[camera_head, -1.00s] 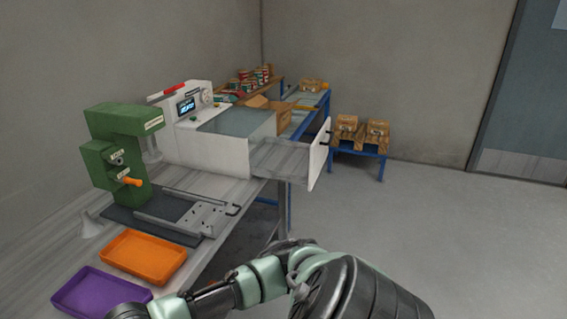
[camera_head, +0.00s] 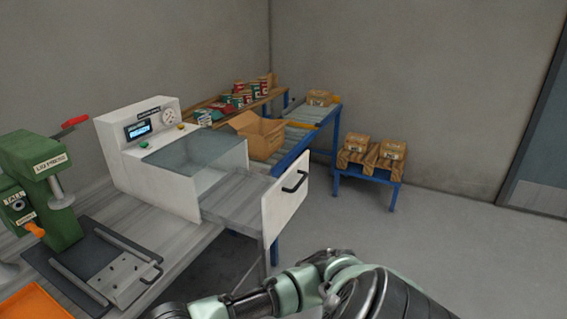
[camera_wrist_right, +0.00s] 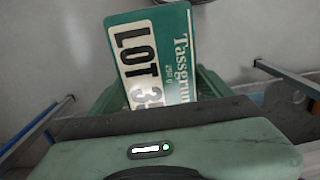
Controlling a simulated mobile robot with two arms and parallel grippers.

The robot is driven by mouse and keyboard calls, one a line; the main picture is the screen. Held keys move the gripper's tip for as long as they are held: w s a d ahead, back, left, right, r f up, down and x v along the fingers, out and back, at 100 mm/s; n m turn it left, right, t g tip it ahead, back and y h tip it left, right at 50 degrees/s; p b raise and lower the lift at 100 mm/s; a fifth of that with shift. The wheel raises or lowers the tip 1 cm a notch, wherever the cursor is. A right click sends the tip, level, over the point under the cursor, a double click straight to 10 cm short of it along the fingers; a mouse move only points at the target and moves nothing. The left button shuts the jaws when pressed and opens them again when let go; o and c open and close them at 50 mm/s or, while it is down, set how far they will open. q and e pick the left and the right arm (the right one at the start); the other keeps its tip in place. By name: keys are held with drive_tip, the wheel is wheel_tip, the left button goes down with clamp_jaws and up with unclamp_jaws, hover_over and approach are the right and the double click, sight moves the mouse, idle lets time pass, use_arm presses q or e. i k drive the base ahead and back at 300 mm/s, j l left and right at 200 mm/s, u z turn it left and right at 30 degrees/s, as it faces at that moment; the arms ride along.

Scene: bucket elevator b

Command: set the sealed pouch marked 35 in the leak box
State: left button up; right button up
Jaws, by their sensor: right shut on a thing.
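The pouch marked LOT 35 (camera_wrist_right: 155,55) is green and white and shows in the right wrist view. My right gripper (camera_wrist_right: 160,98) is shut on its lower part, which the gripper hides. In the head view my right arm crosses the bottom, and its gripper and the pouch are out of sight. The white machine (camera_head: 125,176), apparently the leak box, stands on the bench. It has a lit display, a see-through top and a drawer (camera_head: 240,208) pulled out to the right. The visible drawer floor looks bare. My left gripper is not in view.
The green press (camera_head: 48,170) and its dark base plate stand left of the machine, with an orange tray (camera_head: 35,305) in front. Behind are an open carton (camera_head: 258,135), a roller conveyor and shelved pouches. Packed boxes sit on a low blue stand (camera_head: 367,175). Open floor lies right.

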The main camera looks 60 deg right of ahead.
sight(254, 203)
drive_tip(key=k+l, duration=0.1)
drive_tip(key=l, duration=0.4)
drive_tip(key=k+l, duration=0.1)
drive_tip(key=l, duration=0.4)
drive_tip(key=k+l, duration=0.1)
drive_tip(key=l, duration=0.35)
drive_tip(key=k+l, duration=0.1)
drive_tip(key=l, duration=0.9)
drive_tip(key=k+l, duration=0.15)
drive_tip(key=l, duration=0.35)
